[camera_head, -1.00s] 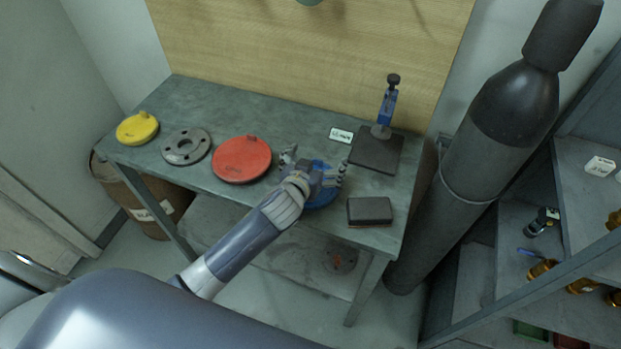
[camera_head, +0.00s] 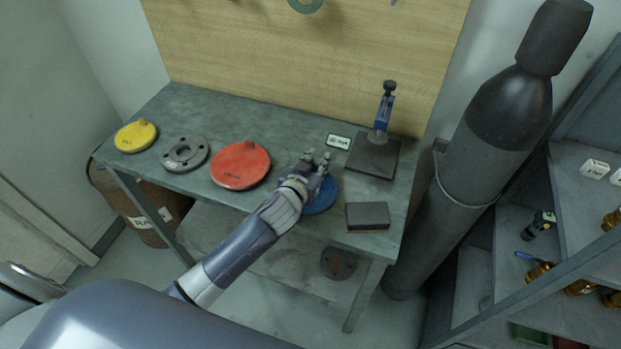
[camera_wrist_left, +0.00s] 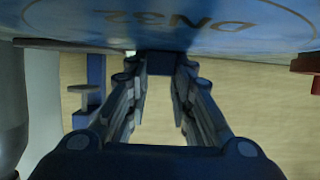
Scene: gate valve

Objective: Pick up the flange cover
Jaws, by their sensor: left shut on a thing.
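The blue flange cover (camera_head: 322,201) is a round disc at the bench's front edge, partly hidden behind my left gripper (camera_head: 316,166). In the left wrist view the cover (camera_wrist_left: 225,32) fills the top, with the lettering DN32 upside down. There the fingers of my left gripper (camera_wrist_left: 160,68) are closed on the cover's dark blue raised tab. The cover seems to rest on the bench; I cannot tell any gap under it. A red cover (camera_head: 240,166) and a yellow cover (camera_head: 135,137) lie farther left. My right gripper is not in view.
The grey bench (camera_head: 215,112) also holds a grey flange ring (camera_head: 184,155), a dark block (camera_head: 368,216), a small label (camera_head: 339,142) and a stand with a blue post (camera_head: 382,115). A tall gas cylinder (camera_head: 475,160) stands right of the bench, beside shelves.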

